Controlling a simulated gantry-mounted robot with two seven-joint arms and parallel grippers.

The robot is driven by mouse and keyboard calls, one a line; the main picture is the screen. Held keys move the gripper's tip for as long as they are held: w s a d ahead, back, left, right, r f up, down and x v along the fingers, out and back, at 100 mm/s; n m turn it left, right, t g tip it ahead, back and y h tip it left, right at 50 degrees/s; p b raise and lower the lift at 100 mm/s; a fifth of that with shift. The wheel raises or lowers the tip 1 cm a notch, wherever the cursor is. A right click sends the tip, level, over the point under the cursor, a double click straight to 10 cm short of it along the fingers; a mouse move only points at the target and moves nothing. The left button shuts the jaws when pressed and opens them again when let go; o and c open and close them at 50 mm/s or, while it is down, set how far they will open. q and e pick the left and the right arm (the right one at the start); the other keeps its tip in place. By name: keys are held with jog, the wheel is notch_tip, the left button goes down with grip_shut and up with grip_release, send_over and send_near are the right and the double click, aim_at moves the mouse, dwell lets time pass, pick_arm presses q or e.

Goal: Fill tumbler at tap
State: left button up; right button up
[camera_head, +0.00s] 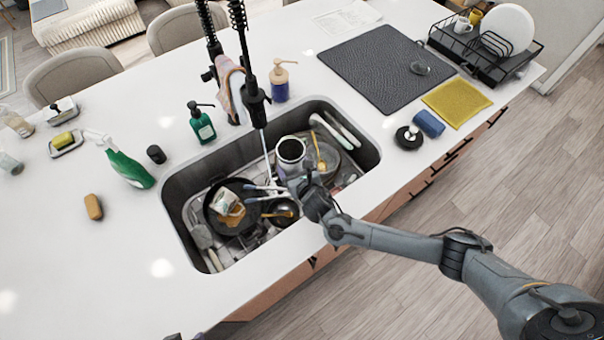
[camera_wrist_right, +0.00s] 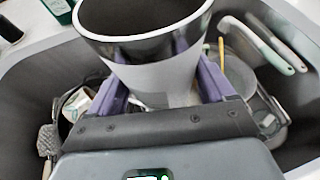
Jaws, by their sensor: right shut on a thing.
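The tumbler (camera_head: 291,150), pale outside with a dark inside, is upright over the right half of the sink. My right gripper (camera_head: 297,178) is shut on it from the front side. In the right wrist view the tumbler (camera_wrist_right: 158,72) stands between the two purple fingers, mouth up; its bottom is hidden. The black spring tap (camera_head: 254,95) hangs over the sink, and a thin water stream (camera_head: 265,143) falls from it just left of the tumbler, seemingly outside its rim. The tumbler's contents cannot be made out. My left gripper is not clearly in view.
The sink (camera_head: 176,183) holds a dark pan (camera_head: 213,208), a plate, utensils and other dishes below the tumbler. A green soap bottle (camera_head: 201,125) and an amber-topped dispenser (camera_head: 280,82) stand behind the rim.

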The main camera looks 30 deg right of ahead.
jog(key=w+a+b, duration=0.2)
jog(key=w, duration=0.1)
jog(key=shift+f+b, duration=0.1)
jog(key=shift+b, duration=0.3)
jog(key=w+a+b, duration=0.2)
jog(key=w+a, duration=0.1)
jog(key=w, duration=0.2)
jog(key=shift+w+a, duration=0.2)
jog(key=shift+w, duration=0.15)
dwell(0.8)
dwell(0.7)
dwell(5.0)
